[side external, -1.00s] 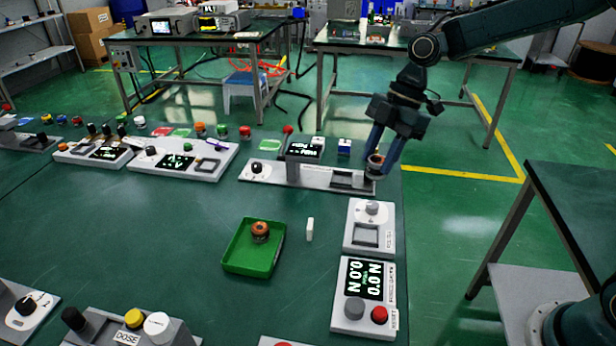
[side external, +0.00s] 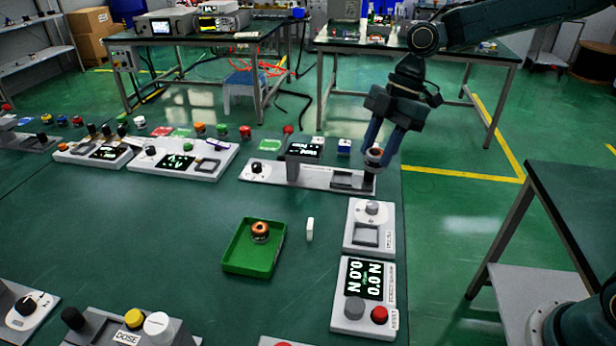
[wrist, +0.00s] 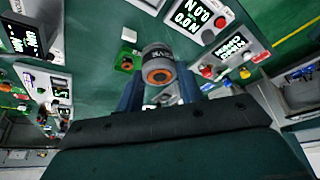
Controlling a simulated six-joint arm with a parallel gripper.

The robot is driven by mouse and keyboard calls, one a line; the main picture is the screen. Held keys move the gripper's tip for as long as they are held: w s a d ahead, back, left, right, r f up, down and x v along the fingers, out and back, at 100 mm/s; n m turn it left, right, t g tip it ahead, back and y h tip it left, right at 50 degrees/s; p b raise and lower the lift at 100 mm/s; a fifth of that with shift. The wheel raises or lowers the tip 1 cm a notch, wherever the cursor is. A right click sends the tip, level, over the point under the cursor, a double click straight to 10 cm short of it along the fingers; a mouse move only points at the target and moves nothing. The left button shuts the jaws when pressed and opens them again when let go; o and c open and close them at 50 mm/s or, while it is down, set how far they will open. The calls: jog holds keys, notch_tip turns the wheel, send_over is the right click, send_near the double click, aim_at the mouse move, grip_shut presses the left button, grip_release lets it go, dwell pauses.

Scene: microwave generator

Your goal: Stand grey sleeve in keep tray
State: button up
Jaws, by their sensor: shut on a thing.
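My gripper (side external: 382,150) is shut on a grey sleeve (wrist: 157,62) with an orange inside, held between its two fingertips. In the side view the held sleeve (side external: 375,156) is small and hangs just above the right end of a grey fixture. The green tray (side external: 236,263) lies on the table to the left of and nearer than my gripper. A similar sleeve with an orange top (side external: 260,229) stands in that tray. In the wrist view the tray (wrist: 122,62) is partly hidden behind the held sleeve.
A small white block (side external: 310,229) stands right of the tray. A grey panel with a square recess (side external: 366,237) and a force readout unit (side external: 364,290) line the right table edge. The long fixture (side external: 310,178) lies below my gripper. Table left of the tray is clear.

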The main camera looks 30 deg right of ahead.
jog(key=w+a+f+n+g, duration=0.1)
jog(key=w+a+f, duration=0.25)
jog(key=a, duration=0.25)
jog(key=w+a+f+n, duration=0.1)
jog(key=w+a+f, duration=0.1)
jog(key=w+a, duration=0.25)
jog(key=n, duration=0.2)
send_over(246, 266)
jog(key=d, duration=0.2)
notch_tip(246, 266, down, 8)
jog(key=shift+g+h, duration=0.3)
jog(key=shift+w+f, duration=0.2)
jog(key=shift+f, duration=1.8)
jog(key=shift+w+f, duration=0.15)
jog(key=shift+f, duration=1.8)
jog(key=shift+f, duration=0.1)
jog(key=o, duration=1.1)
jog(key=v, duration=1.2)
